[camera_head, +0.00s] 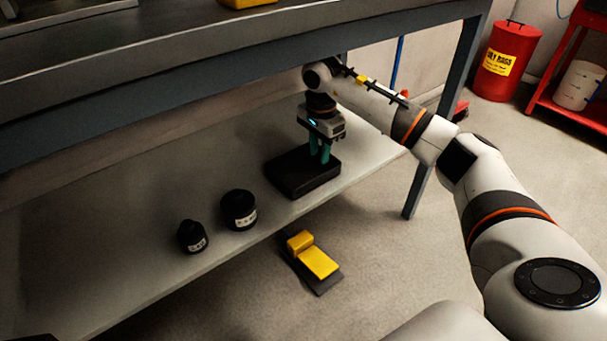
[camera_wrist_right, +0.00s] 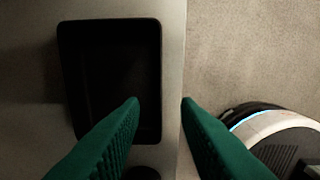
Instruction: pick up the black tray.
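The black tray (camera_head: 290,178) is a shallow dark rectangle on the grey lower shelf, near the shelf's front edge. My right gripper (camera_head: 320,160) is above the tray's right part, its green fingers pointing down. In the right wrist view the tray (camera_wrist_right: 90,60) lies left of centre. There the right gripper's fingers (camera_wrist_right: 160,101) are apart, with the tray's right rim lying between them. I cannot tell whether the fingers touch the rim. My left gripper is not in view.
Two black labelled jars (camera_head: 239,210) (camera_head: 192,237) stand on the shelf (camera_head: 130,215) left of the tray. The workbench top (camera_head: 140,50) overhangs. A yellow-and-black object (camera_head: 315,262) lies on the floor. A red bin (camera_head: 506,62) and red cart (camera_head: 570,70) stand at back right.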

